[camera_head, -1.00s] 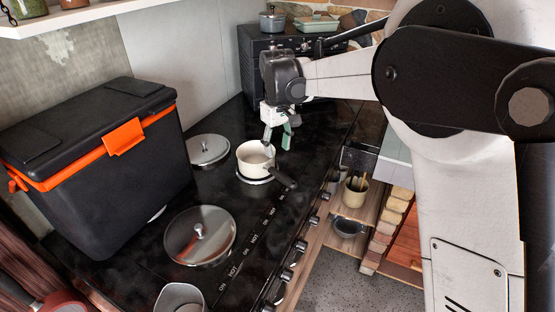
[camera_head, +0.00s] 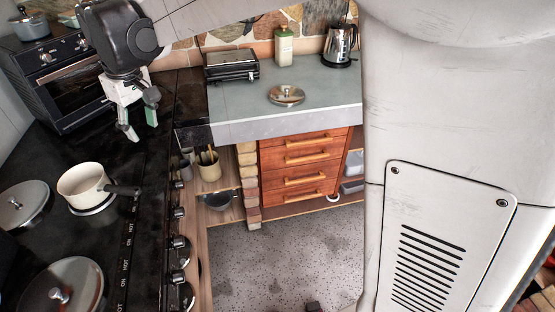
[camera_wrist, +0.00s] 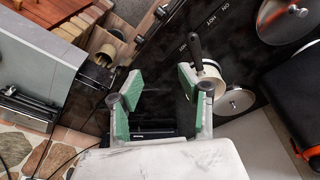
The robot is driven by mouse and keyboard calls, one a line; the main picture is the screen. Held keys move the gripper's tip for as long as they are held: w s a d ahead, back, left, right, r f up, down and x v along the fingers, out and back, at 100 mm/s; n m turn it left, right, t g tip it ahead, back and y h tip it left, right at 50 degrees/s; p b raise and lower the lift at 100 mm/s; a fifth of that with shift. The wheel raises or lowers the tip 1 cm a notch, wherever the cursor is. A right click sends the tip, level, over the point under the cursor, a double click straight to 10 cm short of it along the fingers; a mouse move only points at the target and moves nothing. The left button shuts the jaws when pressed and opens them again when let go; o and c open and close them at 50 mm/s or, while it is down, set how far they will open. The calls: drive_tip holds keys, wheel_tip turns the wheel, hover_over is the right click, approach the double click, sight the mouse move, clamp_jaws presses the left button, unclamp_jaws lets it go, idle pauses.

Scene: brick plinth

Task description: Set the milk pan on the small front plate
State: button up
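The milk pan (camera_head: 82,183) is cream with a dark handle (camera_head: 122,190) pointing right. It stands upright on the black cooktop, over a small pale-rimmed plate (camera_head: 92,209) whose near edge shows below it. How well it is centred on the plate I cannot tell. My gripper (camera_head: 142,128) is open and empty, above the cooktop, beyond and to the right of the pan and apart from it. In the wrist view the gripper (camera_wrist: 158,88) shows its green pads spread with nothing between them; the pan (camera_wrist: 211,75) is partly hidden behind the right finger.
Two lids with knobs lie on the cooktop, one left of the pan (camera_head: 22,204) and one nearer (camera_head: 65,288). Knobs line the front edge (camera_head: 179,240). A dark oven (camera_head: 65,85) stands at the back. A grey counter (camera_head: 235,107) holds a toaster, bottle, kettle and lid.

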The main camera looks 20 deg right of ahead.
drive_tip(key=s+d+r+m+t, duration=0.2)
drive_tip(key=s+d+m+t, duration=0.25)
drive_tip(key=s+d, duration=1.45)
drive_tip(key=s+d+f+m, duration=0.3)
drive_tip(key=s+d+f, duration=0.1)
drive_tip(key=d, duration=0.3)
drive_tip(key=shift+s+f+t+h, duration=0.35)
drive_tip(key=shift+s+t+h, duration=0.1)
drive_tip(key=shift+s, duration=0.4)
wheel_tip(320, 180, down, 4)
drive_tip(key=b, duration=0.4)
drive_tip(key=shift+f, duration=0.2)
